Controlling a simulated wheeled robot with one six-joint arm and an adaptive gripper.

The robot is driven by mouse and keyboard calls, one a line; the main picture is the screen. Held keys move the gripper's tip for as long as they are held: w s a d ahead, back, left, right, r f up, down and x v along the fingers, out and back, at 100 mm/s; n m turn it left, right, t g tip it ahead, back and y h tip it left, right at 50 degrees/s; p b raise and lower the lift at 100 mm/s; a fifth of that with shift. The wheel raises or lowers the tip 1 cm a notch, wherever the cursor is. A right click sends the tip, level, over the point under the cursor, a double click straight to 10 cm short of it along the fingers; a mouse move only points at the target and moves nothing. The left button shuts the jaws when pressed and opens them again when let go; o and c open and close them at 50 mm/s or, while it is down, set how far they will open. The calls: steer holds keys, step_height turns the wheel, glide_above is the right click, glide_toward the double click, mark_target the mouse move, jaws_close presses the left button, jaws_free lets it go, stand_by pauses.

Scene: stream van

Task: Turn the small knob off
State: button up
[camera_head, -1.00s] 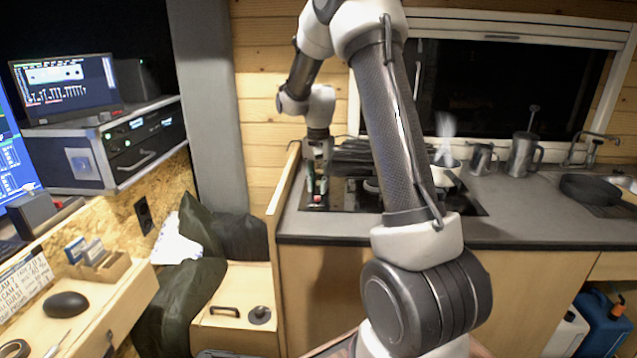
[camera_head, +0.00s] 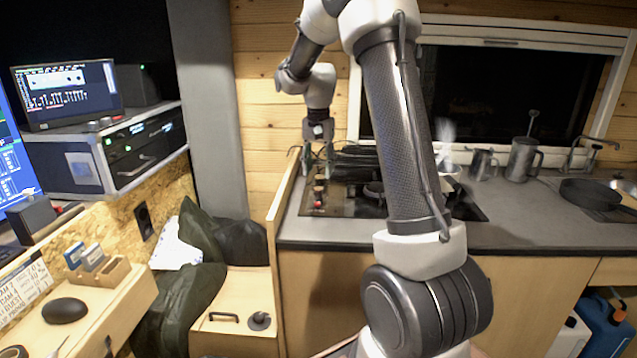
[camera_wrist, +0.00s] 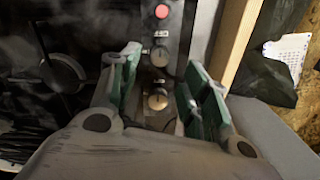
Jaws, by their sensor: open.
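My gripper (camera_wrist: 158,88) is open, its green-padded fingers on either side of a narrow control strip (camera_wrist: 148,118) in the wrist view. A pale, brass-coloured knob (camera_wrist: 158,100) lies between the fingers, apparently untouched. A second, grey knob (camera_wrist: 160,57) sits above it, and a red button (camera_wrist: 162,12) is at the top of the strip. I cannot tell which knob is the small one, nor read their settings. In the head view my gripper (camera_head: 319,160) points down over the left end of the hob (camera_head: 345,203), with the red button (camera_head: 317,204) nearer the counter's front.
A wooden partition (camera_head: 283,195) stands close to the left of the strip. A pan support (camera_wrist: 62,72) lies left of the gripper in the wrist view. A steaming white pot (camera_head: 449,171) and metal mugs (camera_head: 523,157) stand to the right. The front counter edge is clear.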

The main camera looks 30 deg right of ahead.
mark_target(318, 188)
step_height(318, 188, up, 5)
steer(key=shift+r, duration=0.15)
stand_by(0.5)
steer(key=s+a+r+n+t, duration=0.1)
steer(key=s+a+n, duration=0.1)
steer(key=s, duration=0.8)
steer(key=s+a+r+n+t, duration=0.1)
steer(key=s+a+n+t, duration=0.1)
steer(key=s, duration=0.8)
steer(key=s+a+r+n+t, duration=0.1)
steer(key=s+n, duration=0.4)
steer(key=s, duration=0.6)
steer(key=shift+a+r+n, duration=0.3)
steer(key=shift+a+r, duration=0.2)
steer(key=shift+a, duration=0.65)
